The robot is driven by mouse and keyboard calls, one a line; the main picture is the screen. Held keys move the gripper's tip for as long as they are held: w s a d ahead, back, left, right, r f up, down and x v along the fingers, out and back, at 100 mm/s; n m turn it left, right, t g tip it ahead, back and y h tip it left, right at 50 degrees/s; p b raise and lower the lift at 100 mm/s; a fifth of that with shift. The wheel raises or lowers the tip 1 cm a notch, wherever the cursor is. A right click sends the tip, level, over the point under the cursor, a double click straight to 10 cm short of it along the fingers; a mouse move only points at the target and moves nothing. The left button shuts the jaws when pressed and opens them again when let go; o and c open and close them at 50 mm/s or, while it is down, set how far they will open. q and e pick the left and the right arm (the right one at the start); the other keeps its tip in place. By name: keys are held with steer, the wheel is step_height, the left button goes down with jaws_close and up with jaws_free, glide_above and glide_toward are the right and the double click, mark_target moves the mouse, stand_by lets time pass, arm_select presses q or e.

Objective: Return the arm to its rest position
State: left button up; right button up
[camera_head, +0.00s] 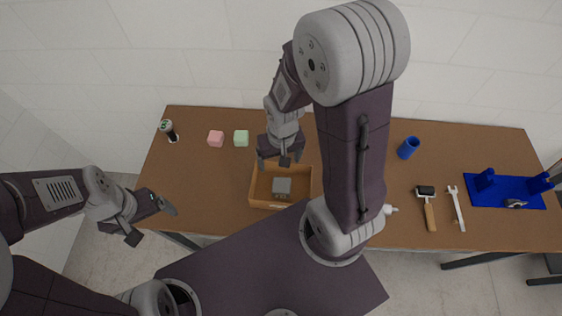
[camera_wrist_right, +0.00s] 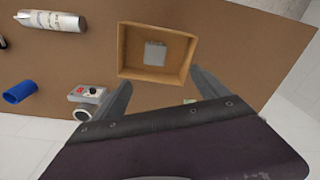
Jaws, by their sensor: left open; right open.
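My right arm reaches over the table (camera_head: 210,185) in the head view. Its gripper (camera_head: 280,161) is open and empty, above the far edge of a shallow wooden box (camera_head: 254,190). A grey block (camera_head: 281,187) lies in the box. In the right wrist view the open fingers (camera_wrist_right: 160,92) point toward the box (camera_wrist_right: 150,74), with the grey block (camera_wrist_right: 155,53) inside it and apart from them. My left gripper (camera_head: 153,222) is open and empty, off the table's front left corner.
A blue cup (camera_head: 408,148), roller (camera_head: 429,208), wrench (camera_head: 457,208) and blue stand (camera_head: 515,197) are on the right. My right arm hides the table's middle.

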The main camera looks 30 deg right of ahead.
steer(key=s+r+n, duration=0.2)
steer(key=s+r, duration=0.1)
steer(key=r, duration=0.1)
arm_select(q)
step_height(320, 180, down, 18)
steer(key=b, duration=1.8)
arm_select(e)
step_height(320, 180, down, 18)
steer(key=shift+w+a+f, duration=0.25)
steer(key=shift+a, duration=0.15)
arm_select(q)
steer(key=shift+s, duration=0.2)
arm_select(e)
steer(key=shift+s, duration=0.1)
arm_select(q)
steer(key=shift+w, duration=0.1)
